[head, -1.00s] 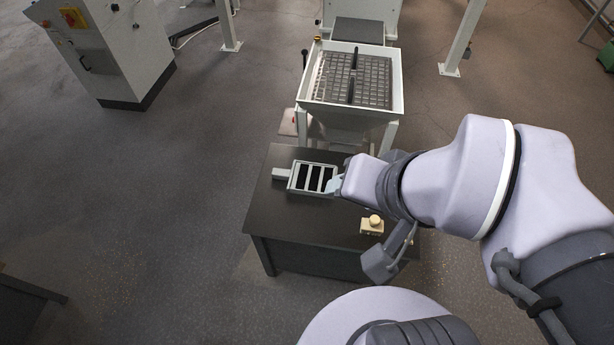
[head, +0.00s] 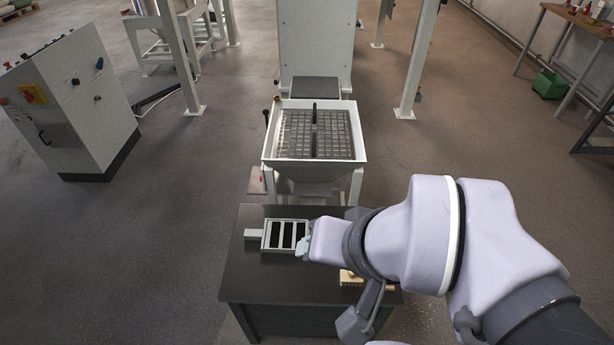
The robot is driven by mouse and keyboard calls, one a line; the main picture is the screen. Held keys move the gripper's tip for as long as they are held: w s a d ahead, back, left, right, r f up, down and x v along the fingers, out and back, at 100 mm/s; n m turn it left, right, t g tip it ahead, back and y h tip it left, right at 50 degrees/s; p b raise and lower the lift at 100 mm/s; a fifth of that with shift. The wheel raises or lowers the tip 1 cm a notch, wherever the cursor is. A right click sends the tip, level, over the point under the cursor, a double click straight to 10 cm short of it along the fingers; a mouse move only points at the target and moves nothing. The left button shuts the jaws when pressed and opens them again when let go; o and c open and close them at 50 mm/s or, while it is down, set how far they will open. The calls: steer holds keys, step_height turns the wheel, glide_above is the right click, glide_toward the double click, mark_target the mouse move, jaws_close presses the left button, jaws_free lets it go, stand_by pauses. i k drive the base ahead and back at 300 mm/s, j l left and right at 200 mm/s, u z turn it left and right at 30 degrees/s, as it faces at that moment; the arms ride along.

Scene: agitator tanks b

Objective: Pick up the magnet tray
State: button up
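The magnet tray (head: 266,235) is a light grey rectangular frame with dark gaps between pale bars and a short grip at its left end. It lies flat on a dark table (head: 250,280). My gripper (head: 303,246) is at the tray's right end and overlaps its right edge in the picture. I cannot tell whether it touches the tray. The fingers are small and mostly hidden by my wrist, so their opening does not show.
A beige block (head: 349,278) on the table is partly hidden by my arm. A hopper with a grid top (head: 356,158) stands just behind the table. A control cabinet (head: 70,100) stands at the left. Floor is clear between the cabinet and the table.

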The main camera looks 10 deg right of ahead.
mark_target(278, 236)
steer(key=i+j+z, duration=0.25)
steer(key=j+z, duration=0.2)
steer(key=j, duration=0.35)
steer(key=i+j+z, duration=0.1)
steer(key=j+z, duration=0.3)
steer(key=j, duration=0.45)
steer(key=j+z, duration=0.45)
steer(key=j, duration=0.45)
